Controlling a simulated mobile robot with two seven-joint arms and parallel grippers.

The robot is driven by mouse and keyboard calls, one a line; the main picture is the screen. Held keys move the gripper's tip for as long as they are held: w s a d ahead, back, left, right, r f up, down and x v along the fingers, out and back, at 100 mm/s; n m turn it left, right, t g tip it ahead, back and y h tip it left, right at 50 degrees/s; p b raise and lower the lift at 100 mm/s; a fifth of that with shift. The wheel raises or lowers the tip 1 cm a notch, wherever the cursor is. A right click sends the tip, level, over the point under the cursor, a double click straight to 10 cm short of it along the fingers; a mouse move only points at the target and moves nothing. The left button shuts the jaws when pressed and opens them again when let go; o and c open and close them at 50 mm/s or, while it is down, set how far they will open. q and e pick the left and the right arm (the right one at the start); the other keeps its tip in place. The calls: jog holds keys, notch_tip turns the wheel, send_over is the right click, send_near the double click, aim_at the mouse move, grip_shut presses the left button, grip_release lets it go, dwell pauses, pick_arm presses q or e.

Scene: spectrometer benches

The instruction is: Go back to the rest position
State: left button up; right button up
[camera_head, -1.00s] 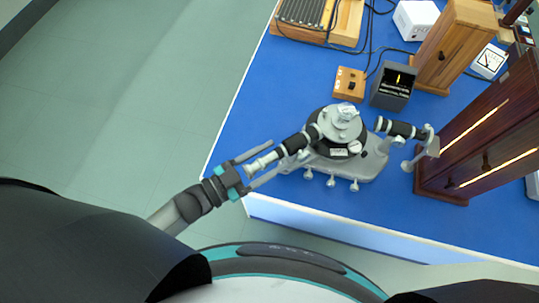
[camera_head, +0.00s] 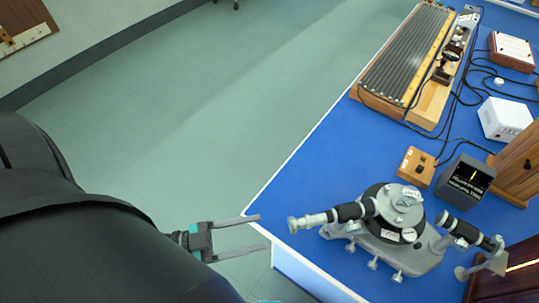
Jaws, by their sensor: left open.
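My left gripper (camera_head: 256,236) is at the lower middle of the head view, over the floor just left of the bench's near left corner. Its two fingers are apart with nothing between them. The spectrometer (camera_head: 397,215) stands on the blue bench to the right of the gripper. Its eyepiece end (camera_head: 294,224) points towards the gripper, with a clear gap between them. My right gripper is not in view.
The blue bench top (camera_head: 335,150) has its left edge close to the gripper. A wooden switch box (camera_head: 416,167), a dark lamp box (camera_head: 464,182), a white box (camera_head: 505,119) and a long ribbed rheostat (camera_head: 408,55) stand on it. Open floor (camera_head: 200,130) lies to the left.

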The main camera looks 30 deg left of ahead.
pick_arm(q)
jog(key=shift+s+a, duration=0.15)
jog(key=shift+a, duration=0.05)
jog(key=shift+f, duration=0.1)
dwell(0.4)
jog(key=a+f+n+y+b, duration=0.1)
jog(key=f+y, duration=0.1)
jog(key=f, duration=0.3)
jog(key=w+a+f+n+y+b, duration=0.1)
jog(key=a+f+y, duration=0.1)
jog(key=f, duration=0.3)
jog(key=w+a+f+n+y+b, duration=0.1)
jog(key=f+n+y+b, duration=0.1)
jog(key=f, duration=0.3)
jog(key=shift+a+f+y, duration=0.3)
jog(key=shift+a+y, duration=0.05)
jog(key=shift+y, duration=0.05)
jog(key=s+a+f+n+g+y+b, duration=0.1)
jog(key=s+f+n+g+y+b, duration=0.2)
jog(key=f, duration=0.8)
jog(key=s+a+f+n+g+y+b, duration=0.1)
jog(key=s+f+g+y+b, duration=0.3)
jog(key=f, duration=0.7)
jog(key=s+d+f+g, duration=0.4)
jog(key=s+f, duration=0.3)
jog(key=s, duration=0.4)
jog(key=shift+d+f+n+h+b, duration=0.2)
jog(key=shift+d+n+h+b, duration=0.1)
jog(key=shift+n+b, duration=0.1)
